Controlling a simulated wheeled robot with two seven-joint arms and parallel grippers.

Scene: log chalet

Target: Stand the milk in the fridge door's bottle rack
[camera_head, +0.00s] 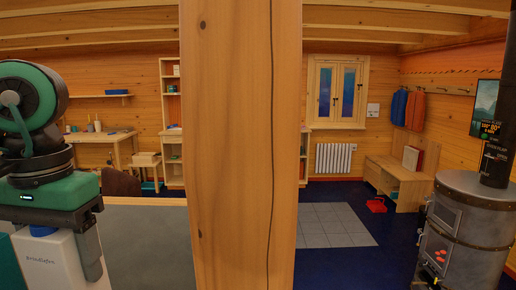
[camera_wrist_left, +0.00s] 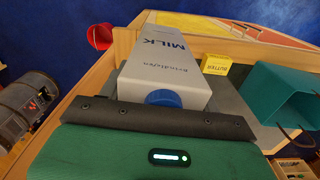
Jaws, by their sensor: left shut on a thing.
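My left gripper (camera_head: 55,235) is at the left of the head view, pointing down and shut on the milk (camera_head: 58,267). The milk is a white carton with a blue cap, and part of it is behind the finger. In the left wrist view the milk (camera_wrist_left: 155,65) shows its lettering and its blue cap close to the gripper's dark edge. Its base is not clearly visible. I cannot make out the fridge door's bottle rack in either view. My right gripper is not in view.
A thick wooden post (camera_head: 247,145) fills the middle of the head view. A grey worktop (camera_head: 150,240) lies beside the milk. A yellow butter box (camera_wrist_left: 216,65) and a teal container (camera_wrist_left: 275,88) are right of the carton. A stove (camera_head: 465,225) stands far right.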

